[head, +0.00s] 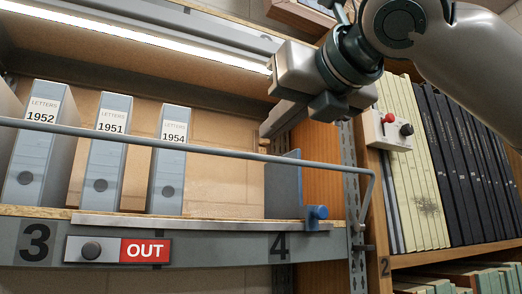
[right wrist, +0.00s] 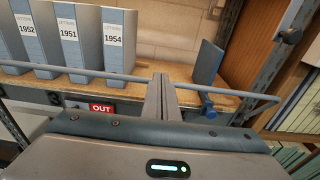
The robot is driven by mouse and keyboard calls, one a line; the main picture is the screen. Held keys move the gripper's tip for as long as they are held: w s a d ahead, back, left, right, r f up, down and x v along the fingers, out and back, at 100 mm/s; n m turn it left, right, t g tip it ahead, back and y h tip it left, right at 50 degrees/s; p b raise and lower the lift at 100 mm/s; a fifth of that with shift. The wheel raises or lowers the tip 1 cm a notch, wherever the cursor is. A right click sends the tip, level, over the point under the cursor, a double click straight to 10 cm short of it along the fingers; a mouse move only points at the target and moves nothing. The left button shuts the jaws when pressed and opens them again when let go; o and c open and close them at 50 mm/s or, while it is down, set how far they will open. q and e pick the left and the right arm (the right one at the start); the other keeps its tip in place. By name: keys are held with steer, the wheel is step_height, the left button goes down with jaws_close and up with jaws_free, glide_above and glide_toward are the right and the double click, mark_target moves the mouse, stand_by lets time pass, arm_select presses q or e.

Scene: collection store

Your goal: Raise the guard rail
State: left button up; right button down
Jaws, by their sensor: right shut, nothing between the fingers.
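The guard rail (head: 225,152) is a thin grey bar. It runs across the front of the shelf, passing before the grey binders, and bends down at its right end. It also shows in the right wrist view (right wrist: 238,93). My right gripper (head: 268,132) is shut and empty, with its fingertips just above the rail in the head view. In the right wrist view the closed fingers (right wrist: 161,84) overlap the rail; I cannot tell whether they touch it. My left gripper is not in view.
Binders marked 1952 (head: 34,160), 1951 (head: 108,160) and 1954 (head: 170,160) stand behind the rail. A blue bookend (head: 283,185) and blue knob (head: 317,212) are at right. A red OUT sign (head: 145,251) is below. A switch box (head: 392,130) is on the right upright.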

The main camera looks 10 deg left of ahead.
steer(key=b+v, duration=0.3)
steer(key=v, duration=0.6)
